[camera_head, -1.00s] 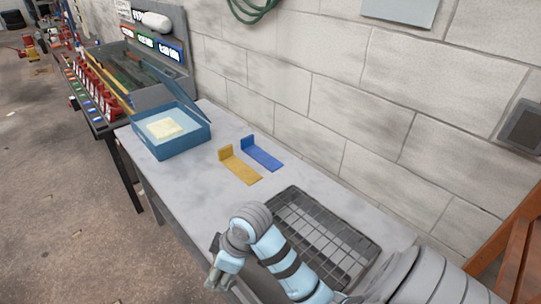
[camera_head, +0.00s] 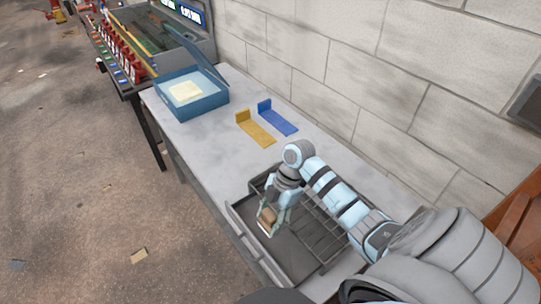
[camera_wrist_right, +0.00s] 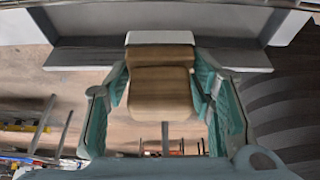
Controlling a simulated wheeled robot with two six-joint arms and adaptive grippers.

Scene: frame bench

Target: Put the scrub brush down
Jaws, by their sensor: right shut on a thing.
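My right gripper (camera_head: 272,213) is shut on the scrub brush (camera_head: 267,220), a small tan block with a pale edge. In the right wrist view the brush (camera_wrist_right: 160,88) sits between the two teal fingers. In the head view, the gripper and brush are over the near left part of a dark tray with a wire grid (camera_head: 233,212). I cannot tell whether the brush touches the tray floor. My arm hides part of the tray. My left gripper is not in view.
A yellow bracket (camera_head: 257,132) and a blue bracket (camera_head: 279,119) lie on the grey bench (camera_head: 207,152) beyond the tray. A blue open box (camera_head: 205,106) with a pale yellow thing inside stands farther left. The bench between box and tray is clear.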

